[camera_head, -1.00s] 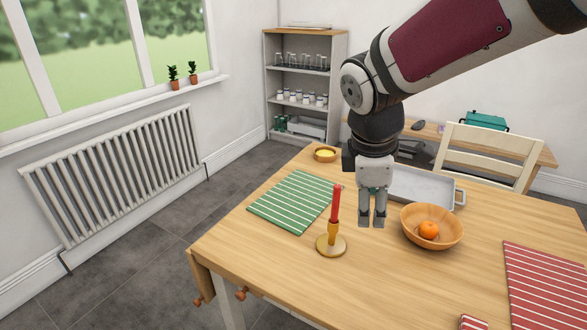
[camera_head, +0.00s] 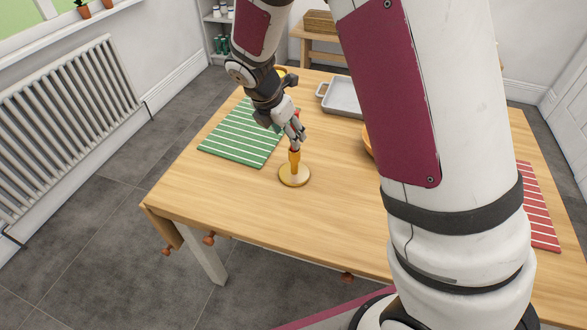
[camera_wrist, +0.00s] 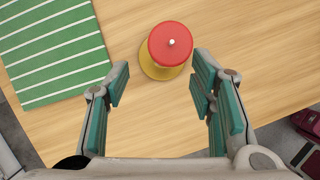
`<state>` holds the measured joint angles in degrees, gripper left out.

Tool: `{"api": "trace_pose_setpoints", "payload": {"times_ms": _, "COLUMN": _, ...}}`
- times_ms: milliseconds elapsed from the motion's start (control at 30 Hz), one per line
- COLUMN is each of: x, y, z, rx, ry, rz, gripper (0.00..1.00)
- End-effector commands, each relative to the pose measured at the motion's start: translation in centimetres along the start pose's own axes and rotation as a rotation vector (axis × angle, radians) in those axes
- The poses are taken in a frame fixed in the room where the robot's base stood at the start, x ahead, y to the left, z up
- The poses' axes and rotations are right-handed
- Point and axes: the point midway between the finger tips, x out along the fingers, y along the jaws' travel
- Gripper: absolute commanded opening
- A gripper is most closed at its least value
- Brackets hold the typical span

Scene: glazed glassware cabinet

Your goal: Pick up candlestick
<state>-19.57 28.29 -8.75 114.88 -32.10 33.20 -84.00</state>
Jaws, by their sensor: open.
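The candlestick (camera_head: 294,174) stands upright on the wooden table, a round brass base with a stem and a red candle. In the wrist view I look down on the red candle top (camera_wrist: 166,48) and its white wick, with the yellow brass below it. My gripper (camera_head: 299,138) is close to the candle's upper part in the head view and hides much of it. In the wrist view my gripper (camera_wrist: 160,88) has its two green-padded fingers spread wide. The candle lies between and just beyond the fingertips, and I see no contact.
A green striped placemat (camera_head: 243,135) lies left of the candlestick. A grey tray (camera_head: 342,97) is behind. A wooden bowl (camera_head: 367,140) is mostly hidden by my arm. A red striped placemat (camera_head: 537,205) is at the right. The table in front of the candlestick is clear.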

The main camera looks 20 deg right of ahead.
Motion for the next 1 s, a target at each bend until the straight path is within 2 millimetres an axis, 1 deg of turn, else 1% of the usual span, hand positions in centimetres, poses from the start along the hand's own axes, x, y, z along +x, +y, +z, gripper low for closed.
{"api": "trace_pose_setpoints", "payload": {"times_ms": 33, "x": 0.7, "y": 0.0, "z": -0.1, "rx": -0.001, "ry": 0.000, "rz": -0.003, "gripper": 0.50}}
{"api": "trace_pose_setpoints", "payload": {"times_ms": 100, "x": 1.3, "y": 0.0, "z": -0.1, "rx": -0.001, "ry": 0.000, "rz": -0.001, "gripper": 0.50}}
{"api": "trace_pose_setpoints", "payload": {"times_ms": 267, "x": 2.1, "y": -0.1, "z": -0.1, "rx": -0.001, "ry": 0.000, "rz": -0.001, "gripper": 0.50}}
{"api": "trace_pose_setpoints", "payload": {"times_ms": 500, "x": 5.5, "y": -0.5, "z": -0.6, "rx": 0.000, "ry": 0.000, "rz": -0.003, "gripper": 0.50}}
{"api": "trace_pose_setpoints", "payload": {"times_ms": 600, "x": 6.5, "y": -0.4, "z": -0.6, "rx": 0.001, "ry": 0.000, "rz": -0.002, "gripper": 0.50}}
{"api": "trace_pose_setpoints", "payload": {"times_ms": 700, "x": 6.8, "y": -0.4, "z": -0.6, "rx": 0.001, "ry": 0.000, "rz": 0.001, "gripper": 0.50}}
{"api": "trace_pose_setpoints", "payload": {"times_ms": 900, "x": 6.8, "y": -0.4, "z": -0.6, "rx": 0.001, "ry": 0.000, "rz": 0.001, "gripper": 0.50}}
{"api": "trace_pose_setpoints", "payload": {"times_ms": 967, "x": 6.8, "y": -0.4, "z": -0.6, "rx": 0.001, "ry": 0.000, "rz": 0.001, "gripper": 0.37}}
{"api": "trace_pose_setpoints", "payload": {"times_ms": 1000, "x": 6.8, "y": -0.4, "z": -0.6, "rx": 0.001, "ry": 0.000, "rz": 0.001, "gripper": 0.28}}
